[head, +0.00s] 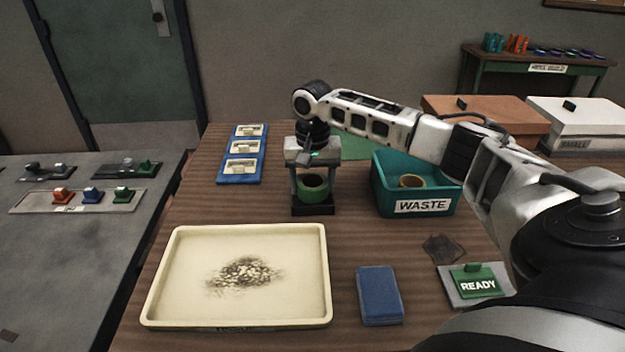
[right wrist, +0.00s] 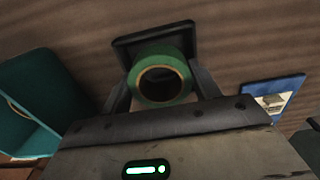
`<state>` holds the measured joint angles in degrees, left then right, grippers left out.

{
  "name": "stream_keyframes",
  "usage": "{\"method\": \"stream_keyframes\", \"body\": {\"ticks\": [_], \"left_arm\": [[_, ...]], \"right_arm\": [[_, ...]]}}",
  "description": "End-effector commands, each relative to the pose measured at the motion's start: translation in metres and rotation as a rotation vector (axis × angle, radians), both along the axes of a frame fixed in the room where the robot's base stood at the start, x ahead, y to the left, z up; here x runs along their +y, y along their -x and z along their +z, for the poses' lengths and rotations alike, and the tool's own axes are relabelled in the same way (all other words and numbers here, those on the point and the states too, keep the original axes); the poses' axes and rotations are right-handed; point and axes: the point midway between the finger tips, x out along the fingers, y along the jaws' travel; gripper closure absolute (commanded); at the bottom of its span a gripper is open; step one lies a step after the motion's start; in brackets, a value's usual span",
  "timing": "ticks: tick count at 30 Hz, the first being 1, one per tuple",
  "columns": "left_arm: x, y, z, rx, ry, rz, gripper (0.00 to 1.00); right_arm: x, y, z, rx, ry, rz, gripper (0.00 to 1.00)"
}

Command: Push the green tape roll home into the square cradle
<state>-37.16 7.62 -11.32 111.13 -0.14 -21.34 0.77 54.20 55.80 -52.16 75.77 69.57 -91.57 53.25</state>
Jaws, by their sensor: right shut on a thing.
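The green tape roll (head: 314,195) is between the fingers of my right gripper (head: 312,190), which is shut on it and points down. The right wrist view also shows the roll (right wrist: 162,53), with its tan inner core facing the camera and a finger on each side. The black square cradle (head: 313,210) is directly below the roll in the head view. In the right wrist view the cradle (right wrist: 124,46) shows behind the roll, which covers part of it. I cannot tell how deep the roll sits in it. My left gripper is not in view.
A teal WASTE bin (head: 415,207) holding a tan roll stands close to the right. A blue three-part rack (head: 229,179) is at left. In front are a cream tray (head: 180,290), a blue block (head: 379,295) and a green READY sign (head: 477,283).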

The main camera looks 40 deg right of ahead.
Motion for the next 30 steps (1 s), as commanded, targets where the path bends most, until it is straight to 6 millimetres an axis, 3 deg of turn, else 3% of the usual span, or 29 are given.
{"method": "stream_keyframes", "body": {"ticks": [27, 28, 30], "left_arm": [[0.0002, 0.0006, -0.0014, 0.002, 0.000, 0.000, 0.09], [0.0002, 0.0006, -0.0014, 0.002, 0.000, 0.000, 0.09], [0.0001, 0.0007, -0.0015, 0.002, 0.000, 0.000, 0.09]], "right_arm": [[0.0032, 0.0024, -0.0075, 0.012, -0.005, 0.004, 0.62], [0.0032, 0.0024, -0.0075, 0.012, -0.005, 0.004, 0.30], [0.0029, 0.0027, -0.0077, 0.014, -0.004, 0.004, 0.13]]}}
